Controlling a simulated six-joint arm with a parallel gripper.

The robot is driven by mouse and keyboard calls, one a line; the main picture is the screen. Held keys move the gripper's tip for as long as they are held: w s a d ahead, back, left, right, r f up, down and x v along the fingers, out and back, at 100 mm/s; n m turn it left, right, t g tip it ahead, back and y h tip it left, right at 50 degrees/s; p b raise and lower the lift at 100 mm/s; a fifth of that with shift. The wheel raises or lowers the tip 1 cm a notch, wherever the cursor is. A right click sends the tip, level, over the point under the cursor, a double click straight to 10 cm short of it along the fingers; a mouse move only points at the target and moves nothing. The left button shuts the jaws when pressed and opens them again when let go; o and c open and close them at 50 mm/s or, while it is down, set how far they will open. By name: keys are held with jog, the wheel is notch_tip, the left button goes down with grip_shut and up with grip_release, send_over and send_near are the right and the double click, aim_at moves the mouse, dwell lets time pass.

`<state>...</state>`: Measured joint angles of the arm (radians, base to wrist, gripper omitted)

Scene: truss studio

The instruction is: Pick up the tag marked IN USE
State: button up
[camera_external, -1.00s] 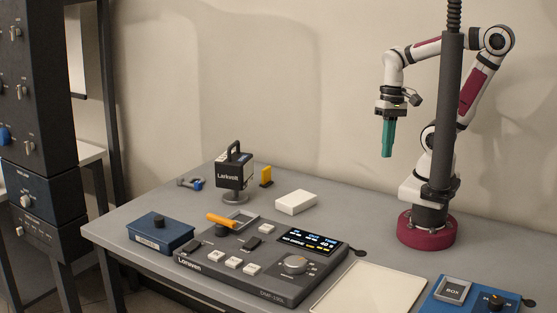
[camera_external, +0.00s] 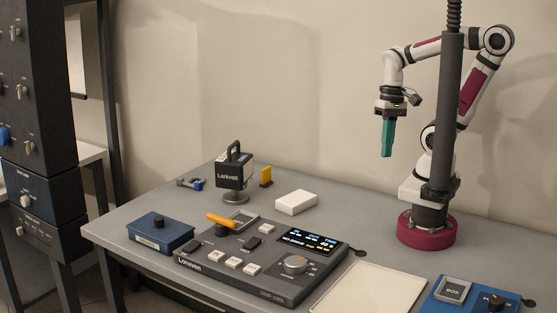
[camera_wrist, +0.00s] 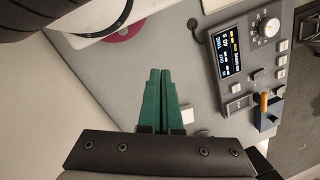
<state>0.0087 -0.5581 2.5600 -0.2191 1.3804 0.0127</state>
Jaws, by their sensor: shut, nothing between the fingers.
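No marking that reads IN USE can be made out in either view, so I cannot tell which thing is the tag.
A black handled box (camera_external: 234,172), a white block (camera_external: 296,202), a blue box (camera_external: 160,236) and a grey console (camera_external: 236,267) with an orange-handled lever (camera_external: 221,220) stand on the table (camera_external: 370,246). A pale tray (camera_external: 370,291) and a blue unit (camera_external: 470,297) are at front right.

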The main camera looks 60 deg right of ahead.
jog(key=o, duration=1.4)
jog(key=n+t+h, duration=0.2)
jog(key=n+t, duration=0.4)
jog(key=t, duration=0.7)
send_near(268, 172)
jog(key=shift+t+y, duration=0.3)
jog(key=x, duration=1)
jog(key=shift+w+d+f, duration=0.15)
jog(key=shift+w+f, duration=0.05)
jog(key=shift+f, duration=0.15)
